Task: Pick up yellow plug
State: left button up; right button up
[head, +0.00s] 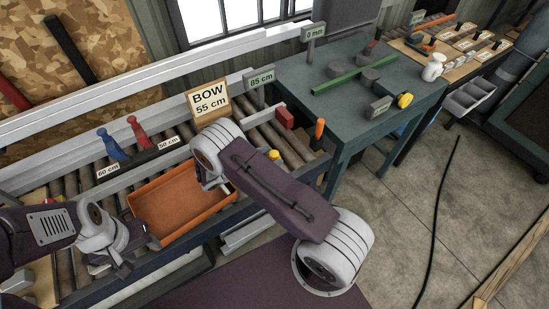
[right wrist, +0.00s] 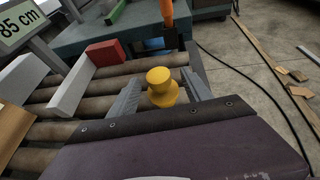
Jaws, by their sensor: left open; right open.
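The yellow plug (right wrist: 161,88) stands upright on the roller conveyor in the right wrist view, with a round knob top and a wider body. In the head view only a little of it (head: 274,155) shows past my right arm. My right gripper (right wrist: 160,78) is open, with one grey finger on each side of the plug. I cannot tell whether either finger touches it. The right gripper is hidden behind my arm in the head view. My left gripper (head: 139,256) is open and empty by the near left corner of the orange tray.
The orange tray (head: 160,217) sits on the rollers, empty where visible. A red block (right wrist: 105,52) and an orange upright piece (right wrist: 167,12) stand beyond the plug. Blue and red figures (head: 112,145) stand left. A green table (head: 340,107) adjoins the conveyor.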

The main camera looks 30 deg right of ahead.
jog(key=p+x, duration=0.1)
jog(key=x, duration=0.3)
jog(key=shift+w+d+p, duration=0.1)
jog(key=shift+d+p, duration=0.3)
jog(key=shift+d+f, duration=0.15)
jog(key=c, duration=1.2)
grip_shut()
jog(key=shift+r, duration=0.2)
